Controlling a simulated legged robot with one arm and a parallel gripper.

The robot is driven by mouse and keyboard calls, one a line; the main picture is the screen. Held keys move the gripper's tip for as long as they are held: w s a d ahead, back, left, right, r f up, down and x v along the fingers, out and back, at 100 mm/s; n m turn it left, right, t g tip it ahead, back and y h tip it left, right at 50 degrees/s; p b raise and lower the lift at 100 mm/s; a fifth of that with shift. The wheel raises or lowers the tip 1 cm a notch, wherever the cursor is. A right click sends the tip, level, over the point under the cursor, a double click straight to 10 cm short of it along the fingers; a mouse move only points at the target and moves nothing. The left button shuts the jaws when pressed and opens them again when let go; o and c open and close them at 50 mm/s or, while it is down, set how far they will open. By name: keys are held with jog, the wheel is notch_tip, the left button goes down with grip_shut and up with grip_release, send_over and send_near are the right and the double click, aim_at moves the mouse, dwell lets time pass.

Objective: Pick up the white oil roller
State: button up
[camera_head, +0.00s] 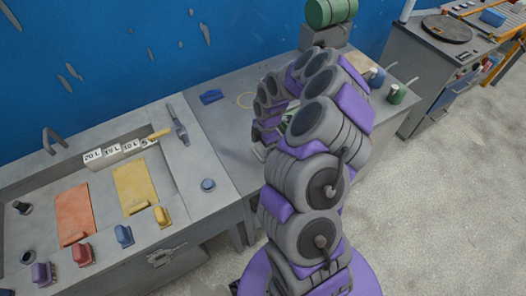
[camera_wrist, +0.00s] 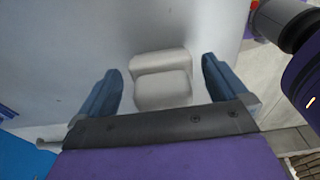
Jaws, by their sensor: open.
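In the wrist view a white, rounded, two-part thing, which looks like the white oil roller (camera_wrist: 163,88), lies on a pale grey surface. My gripper (camera_wrist: 160,68) is open, with one blue finger to the left of the roller and one to the right. Gaps show between the roller and both fingers, and nothing is held. I cannot tell how far above the surface the fingertips are. In the head view my arm covers the gripper, and I cannot make out the white roller there.
The grey bench (camera_head: 225,130) carries a hammer (camera_head: 178,125), an orange panel (camera_head: 75,213) and a yellow panel (camera_head: 135,185). Red (camera_head: 83,254), blue (camera_head: 123,235) and yellow (camera_head: 161,216) handled pieces stand along its front. A green cylinder (camera_head: 331,11) sits on a grey block at the back.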

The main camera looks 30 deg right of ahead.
aim_at(260, 144)
jog(key=shift+a+f, duration=0.25)
jog(key=shift+f, duration=0.2)
jog(key=shift+a+r, duration=0.1)
jog(key=shift+a, duration=0.55)
jog(key=shift+c, duration=0.4)
jog(key=shift+d, duration=0.1)
jog(key=c, duration=0.3)
jog(key=shift+d, duration=0.45)
jog(key=shift+c, duration=1.4)
jog(key=c, duration=0.3)
jog(key=shift+a, duration=0.35)
jog(key=shift+c, duration=0.6)
jog(key=shift+r, duration=0.5)
jog(key=r, duration=0.1)
jog(key=r+p, duration=0.1)
jog(key=shift+d+r, duration=0.25)
jog(key=shift+r, duration=0.1)
jog(key=s+d, duration=0.4)
jog(key=s, duration=0.3)
jog(key=s+d+r+p, duration=0.1)
jog(key=s+d, duration=0.3)
jog(key=s, duration=0.2)
jog(key=shift+s+d+p, duration=0.15)
jog(key=shift+s+p, duration=0.15)
jog(key=shift+s, duration=0.05)
